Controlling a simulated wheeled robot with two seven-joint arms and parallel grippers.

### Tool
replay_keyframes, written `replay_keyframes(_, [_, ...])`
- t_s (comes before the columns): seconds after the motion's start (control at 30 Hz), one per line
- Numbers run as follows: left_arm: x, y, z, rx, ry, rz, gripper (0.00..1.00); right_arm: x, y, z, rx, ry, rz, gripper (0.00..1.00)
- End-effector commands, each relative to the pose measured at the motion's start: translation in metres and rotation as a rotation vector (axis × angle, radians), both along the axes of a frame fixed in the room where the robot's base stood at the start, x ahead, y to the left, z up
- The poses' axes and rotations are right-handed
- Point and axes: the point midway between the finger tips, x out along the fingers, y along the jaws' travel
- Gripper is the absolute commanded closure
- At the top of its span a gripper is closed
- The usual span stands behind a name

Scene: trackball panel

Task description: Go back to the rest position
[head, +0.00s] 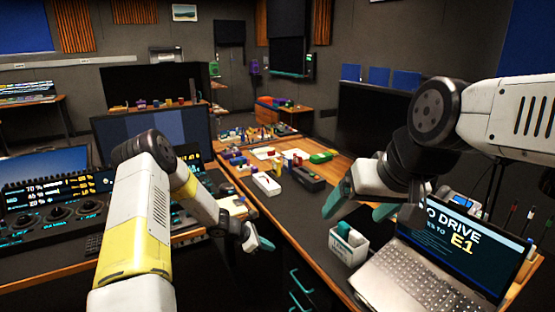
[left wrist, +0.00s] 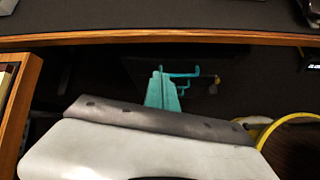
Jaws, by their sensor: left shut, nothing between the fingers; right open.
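My left gripper (head: 264,244) is shut and empty. It hangs in the gap between the left console and the middle desk, and its teal fingers also show in the left wrist view (left wrist: 160,90), below a wooden desk edge. My right gripper (head: 360,209) is open and empty, with its teal fingers apart above the middle desk, left of the laptop and near a white bin. The trackball panel (head: 62,207), a black console with several round dark balls and lit readouts, stands at the left, partly hidden by my left arm.
The wood-edged desk (head: 290,222) carries a white bin (head: 348,243), an open laptop (head: 430,268) and several small items further back. Teal handles (head: 300,285) stick out below its left edge, close to my left gripper. A monitor (head: 372,120) stands behind my right arm.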

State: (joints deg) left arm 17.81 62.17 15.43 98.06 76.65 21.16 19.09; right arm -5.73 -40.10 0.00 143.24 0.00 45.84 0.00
Motion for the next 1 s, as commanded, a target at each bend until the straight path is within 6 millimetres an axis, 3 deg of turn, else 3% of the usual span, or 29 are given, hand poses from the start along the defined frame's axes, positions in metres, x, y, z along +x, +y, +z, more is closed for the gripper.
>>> replay_keyframes(0.03, [0.002, 0.001, 0.036, 0.037, -0.067, -0.069, 1.0, 0.0, 0.0, 0.0, 0.0, 0.0, 0.0, 0.17])
replay_keyframes(0.2, [-0.016, 0.0, 0.136, 0.168, -0.265, -0.323, 1.0, 0.0, 0.0, 0.0, 0.0, 0.0, 0.0, 0.17])
replay_keyframes(0.37, [-0.051, 0.003, 0.217, 0.3, -0.426, -0.548, 1.0, 0.0, 0.0, 0.0, 0.0, 0.0, 0.0, 0.17])
replay_keyframes(0.5, [-0.093, 0.008, 0.279, 0.425, -0.55, -0.733, 1.0, 0.0, 0.0, 0.0, 0.0, 0.0, 0.0, 0.17])
replay_keyframes(0.7, [-0.163, 0.024, 0.346, 0.615, -0.696, -0.976, 1.0, 0.0, 0.0, 0.0, 0.0, 0.0, 0.0, 0.17])
replay_keyframes(0.83, [-0.213, 0.039, 0.377, 0.746, -0.773, -1.12, 1.0, 0.0, 0.0, 0.0, 0.0, 0.0, 0.0, 0.17])
replay_keyframes(1.0, [-0.278, 0.064, 0.402, 0.921, -0.848, -1.287, 1.0, 0.0, 0.0, 0.0, 0.0, 0.0, 0.0, 0.17])
